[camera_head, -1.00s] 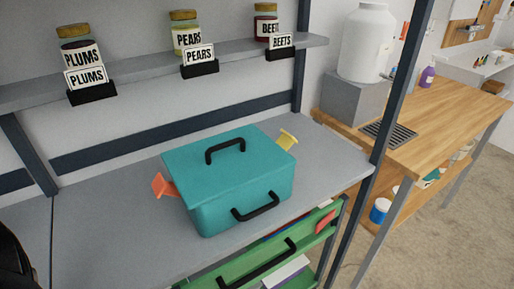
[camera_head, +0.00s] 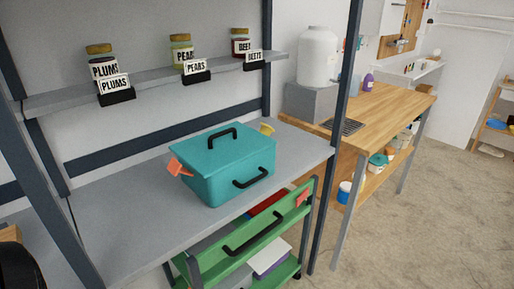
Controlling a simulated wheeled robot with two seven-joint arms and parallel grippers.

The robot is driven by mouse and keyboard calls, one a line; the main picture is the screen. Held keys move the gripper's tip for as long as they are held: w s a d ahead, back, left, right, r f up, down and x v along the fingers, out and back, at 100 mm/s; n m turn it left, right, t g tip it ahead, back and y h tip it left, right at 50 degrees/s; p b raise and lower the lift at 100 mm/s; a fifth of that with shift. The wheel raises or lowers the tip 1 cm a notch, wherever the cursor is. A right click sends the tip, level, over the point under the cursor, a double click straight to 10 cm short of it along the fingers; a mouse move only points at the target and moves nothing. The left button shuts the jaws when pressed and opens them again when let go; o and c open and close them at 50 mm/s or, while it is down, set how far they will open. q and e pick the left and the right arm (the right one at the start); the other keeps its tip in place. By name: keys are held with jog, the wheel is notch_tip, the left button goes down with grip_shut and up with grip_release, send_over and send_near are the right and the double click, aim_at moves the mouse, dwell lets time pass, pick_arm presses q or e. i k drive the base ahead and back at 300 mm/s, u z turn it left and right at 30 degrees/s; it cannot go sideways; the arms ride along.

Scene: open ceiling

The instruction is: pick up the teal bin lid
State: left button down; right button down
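The teal bin (camera_head: 212,182) stands on the grey shelf worktop. Its teal lid (camera_head: 238,144) is on top, closed, with a black handle (camera_head: 221,135) in the middle. Another black handle (camera_head: 250,178) is on the bin's front side. An orange tab (camera_head: 177,167) sticks out at the left end and a yellow tab (camera_head: 267,129) shows behind the right end. Neither of my grippers can be seen. A dark rounded shape at the lower left corner is too cropped to identify.
Jars of plums, pears and beets stand on the upper shelf (camera_head: 60,101). A dark upright post (camera_head: 346,110) rises right of the bin. A green cart (camera_head: 225,262) is below the worktop's front edge. A wooden counter (camera_head: 405,102) stands at right. The floor (camera_head: 430,220) there is open.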

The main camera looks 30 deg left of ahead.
aim_at(209, 153)
jog(key=z, duration=0.4)
jog(key=i, duration=0.7)
jog(key=u, duration=2.2)
jog(key=i, duration=0.45)
jog(key=z, duration=0.05)
jog(key=k, duration=0.45)
jog(key=u, duration=2.05)
jog(key=k, duration=0.75)
jog(key=z, duration=1.1)
jog(key=i, duration=0.3)
jog(key=u, duration=0.3)
